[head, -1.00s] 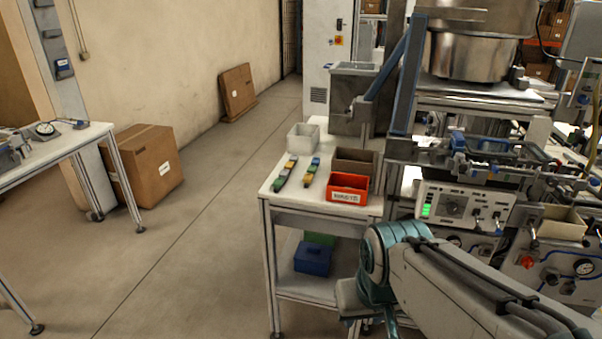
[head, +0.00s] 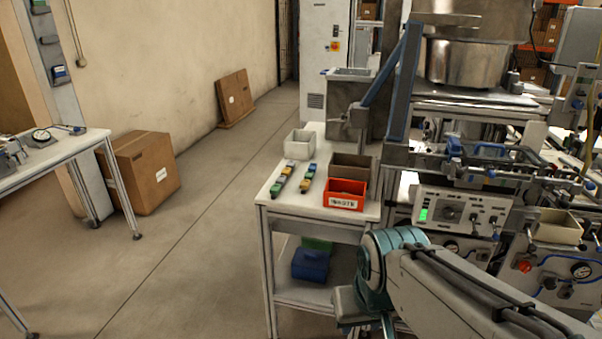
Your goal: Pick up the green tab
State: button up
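Two short rows of small coloured tabs lie on the white-topped table (head: 300,211). My arm (head: 395,262) reaches in from the lower right, in front of and below the table's right side. My gripper's fingers cannot be made out.
A white bin (head: 300,143), a brown bin (head: 351,166) and a red bin (head: 345,194) stand on the table. A blue box (head: 311,264) sits on its lower shelf. Machinery with a control panel (head: 462,208) crowds the right. Open floor lies left.

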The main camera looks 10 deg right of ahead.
aim_at(310, 174)
jog(key=u, duration=0.5)
jog(key=i, duration=1.9)
jog(key=z, duration=0.7)
